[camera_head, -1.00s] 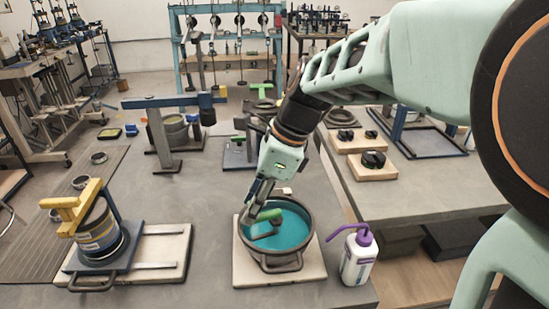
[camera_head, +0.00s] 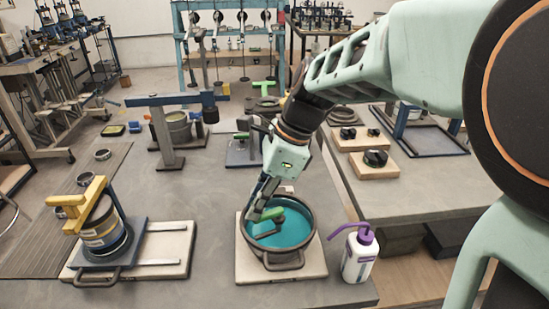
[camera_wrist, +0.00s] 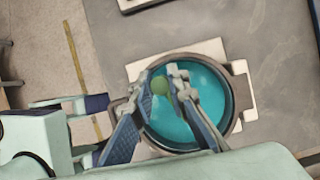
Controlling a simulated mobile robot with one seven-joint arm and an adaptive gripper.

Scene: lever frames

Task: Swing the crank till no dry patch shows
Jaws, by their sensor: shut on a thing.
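A round dark pan (camera_head: 268,262) stands on a pale square board (camera_head: 252,274) near the front of the table. Its inside shows a teal surface (camera_head: 298,232), also in the wrist view (camera_wrist: 205,100). A green crank grip (camera_head: 274,214) is over the pan. My gripper (camera_head: 257,213) reaches down into the pan from above and is shut on the grip. In the wrist view a round green end (camera_wrist: 160,86) sits between the two fingers. The teal I can see looks even, with no dry patch I can make out. My fingers and the crank hide part of the surface.
A white bottle with a purple spout (camera_head: 359,256) stands close to the pan's right. A yellow-handled device (camera_head: 100,225) on a pale board is at left. A blue beam stand (camera_head: 166,135) is behind. Bare table lies between the two boards.

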